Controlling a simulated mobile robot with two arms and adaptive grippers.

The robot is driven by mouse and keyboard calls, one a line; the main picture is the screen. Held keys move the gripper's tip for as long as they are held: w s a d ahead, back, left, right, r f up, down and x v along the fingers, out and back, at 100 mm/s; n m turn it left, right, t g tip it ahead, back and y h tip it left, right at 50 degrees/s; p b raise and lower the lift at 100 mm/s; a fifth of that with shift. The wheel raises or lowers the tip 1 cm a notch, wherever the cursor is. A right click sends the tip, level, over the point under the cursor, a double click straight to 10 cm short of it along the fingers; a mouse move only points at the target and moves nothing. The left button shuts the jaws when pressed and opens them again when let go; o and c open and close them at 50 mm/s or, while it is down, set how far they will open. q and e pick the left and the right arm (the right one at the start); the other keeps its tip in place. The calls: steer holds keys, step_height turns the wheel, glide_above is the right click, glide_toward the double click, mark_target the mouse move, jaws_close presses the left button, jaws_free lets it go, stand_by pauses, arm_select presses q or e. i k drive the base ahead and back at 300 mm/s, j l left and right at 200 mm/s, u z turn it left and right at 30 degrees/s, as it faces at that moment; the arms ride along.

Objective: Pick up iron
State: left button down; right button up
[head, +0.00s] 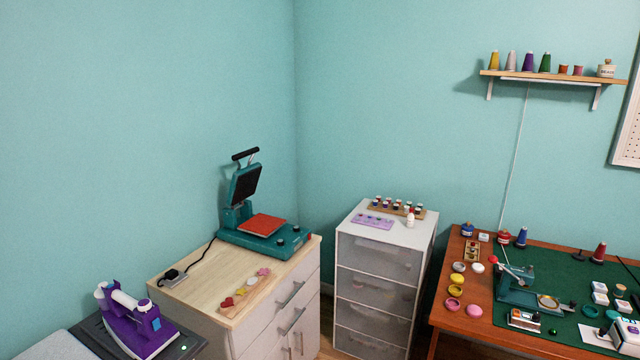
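A purple and white iron (138,324) is at the lower left of the head view. It rests on a dark grey base (182,346) at the picture's bottom edge. A long white part runs along its top. Neither of my grippers is in view, and nothing is seen touching the iron.
Right of the iron stands a wooden cabinet (216,320) with a teal heat press (264,240) and a cable. Beyond are a white drawer unit (343,222) and a desk (446,318) with a green mat and many small items. A pale padded surface (56,348) lies left.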

mark_target(132, 329)
steer(key=u, duration=1.7)
